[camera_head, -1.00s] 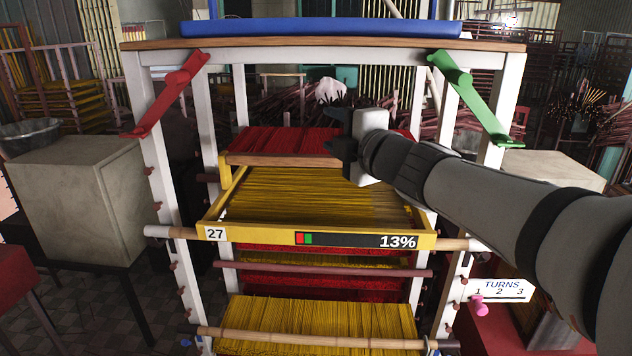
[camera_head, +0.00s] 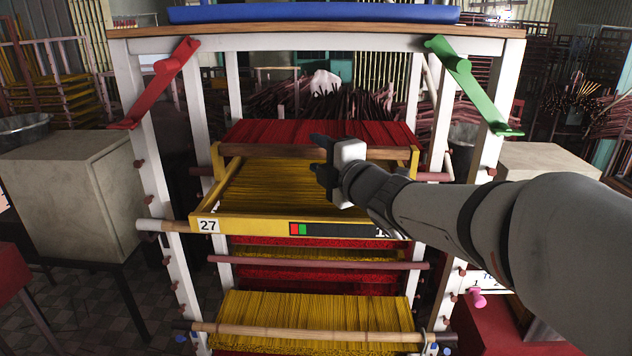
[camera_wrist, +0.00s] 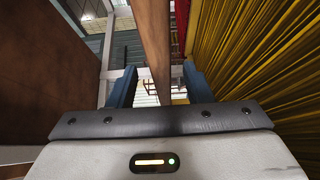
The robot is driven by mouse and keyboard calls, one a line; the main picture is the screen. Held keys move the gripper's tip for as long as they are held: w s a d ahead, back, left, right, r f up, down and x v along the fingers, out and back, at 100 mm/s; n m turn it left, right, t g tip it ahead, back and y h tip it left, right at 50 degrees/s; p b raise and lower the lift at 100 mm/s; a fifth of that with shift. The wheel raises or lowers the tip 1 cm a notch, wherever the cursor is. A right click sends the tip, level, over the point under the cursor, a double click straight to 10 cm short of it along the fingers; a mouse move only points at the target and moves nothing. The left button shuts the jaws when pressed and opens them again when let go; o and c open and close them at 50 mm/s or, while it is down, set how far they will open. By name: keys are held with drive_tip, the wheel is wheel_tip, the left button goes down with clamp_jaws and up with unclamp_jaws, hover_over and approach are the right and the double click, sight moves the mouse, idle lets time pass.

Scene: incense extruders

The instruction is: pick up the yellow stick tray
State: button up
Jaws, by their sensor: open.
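The yellow stick tray (camera_head: 262,228) has a yellow frame marked 27 and is filled with yellow sticks. It sits in the white rack, with a brown wooden rail (camera_head: 265,150) at its far end. My gripper (camera_head: 318,158) is over the tray's far part, near that rail. In the wrist view my gripper (camera_wrist: 157,85) is open and a brown wooden bar (camera_wrist: 154,45) runs between its two blue-grey fingers. Yellow sticks (camera_wrist: 265,60) lie to the right there. I cannot tell whether the fingers touch the bar. My arm hides part of the tray's right side and its percentage display.
Red sticks (camera_head: 320,132) lie behind the tray. Another layer of yellow sticks (camera_head: 315,315) lies lower in front. A red handle (camera_head: 165,82) and a green handle (camera_head: 470,85) hang on the rack posts under the wooden top (camera_head: 330,38). A grey cabinet (camera_head: 75,195) stands left.

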drive_tip(key=x, duration=0.4)
drive_tip(key=shift+w+p, duration=0.15)
drive_tip(key=shift+p, duration=0.25)
drive_tip(key=shift+c, duration=0.3)
clamp_jaws()
